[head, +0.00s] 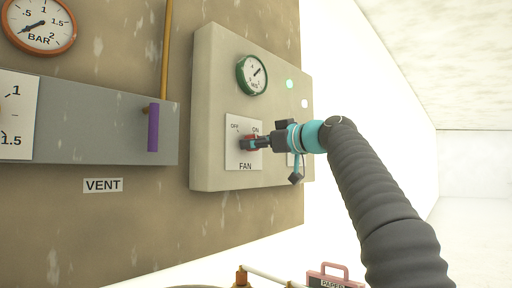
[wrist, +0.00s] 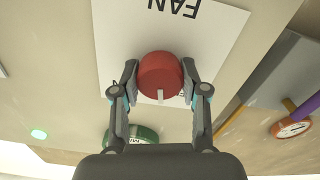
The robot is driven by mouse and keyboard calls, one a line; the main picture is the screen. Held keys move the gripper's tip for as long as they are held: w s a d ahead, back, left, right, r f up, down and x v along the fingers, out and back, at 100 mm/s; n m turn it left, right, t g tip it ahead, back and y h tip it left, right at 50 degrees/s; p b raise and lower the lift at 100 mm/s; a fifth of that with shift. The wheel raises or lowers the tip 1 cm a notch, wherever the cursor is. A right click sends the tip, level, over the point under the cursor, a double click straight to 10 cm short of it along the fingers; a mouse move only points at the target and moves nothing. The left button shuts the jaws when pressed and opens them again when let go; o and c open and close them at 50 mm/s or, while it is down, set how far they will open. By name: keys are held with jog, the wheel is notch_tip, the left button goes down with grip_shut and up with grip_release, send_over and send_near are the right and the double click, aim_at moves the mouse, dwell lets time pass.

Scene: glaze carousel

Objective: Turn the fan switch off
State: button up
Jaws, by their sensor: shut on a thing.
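The fan switch is a red knob (wrist: 160,74) on a white plate (head: 233,154) with OFF at upper left, ON at upper right and FAN below. My gripper (head: 250,143) reaches it from the right and hides most of the knob in the head view. In the wrist view my gripper (wrist: 160,80) has one finger against each side of the knob. The knob's white mark points to the bottom of that picture, away from the FAN label. The fingers partly hide the OFF and ON lettering there, so I cannot tell which one the mark faces.
A green-rimmed gauge (head: 252,75) and a lit green lamp (head: 289,84) are above on the same box. To the left are a purple handle (head: 153,128), a VENT label (head: 103,185) and an orange-rimmed gauge (head: 39,25). A pink case (head: 335,279) stands below.

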jog(key=n+b, duration=0.1)
jog(key=n, duration=0.5)
jog(key=shift+s+r, duration=0.1)
jog(key=shift+r, duration=0.05)
dwell(0.5)
jog(key=o, duration=1.1)
jog(key=shift+a, duration=0.1)
jog(key=shift+o, duration=0.2)
jog(key=v, duration=1.2)
